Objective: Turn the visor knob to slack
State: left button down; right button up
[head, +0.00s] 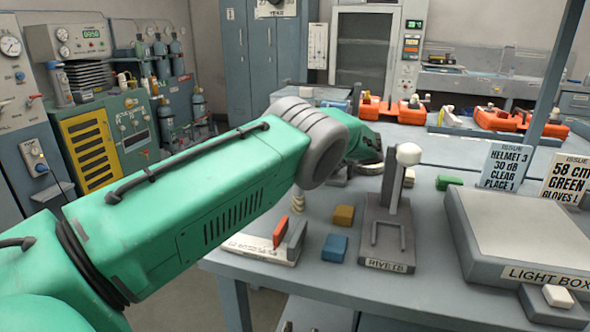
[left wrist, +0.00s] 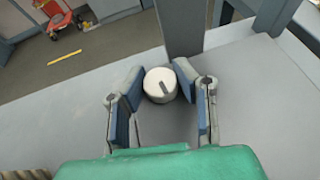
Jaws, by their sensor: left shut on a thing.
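A white round knob (left wrist: 157,86) with a short dark pointer line shows in the left wrist view. The line runs from near its middle toward the lower right. My left gripper (left wrist: 160,74) has its two blue-padded fingers on either side of the knob, shut on it. In the head view my green left arm reaches across the bench, and its gripper and the knob cannot be made out there. My right gripper is in neither view. No scale or slack mark can be read around the knob.
A grey stand with a white-topped post (head: 408,154) rises from the bench beside my wrist. Orange cases (head: 505,119) lie farther back.

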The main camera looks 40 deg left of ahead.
pick_arm(q)
jog(key=shift+w+d, duration=0.2)
jog(key=shift+d, duration=0.15)
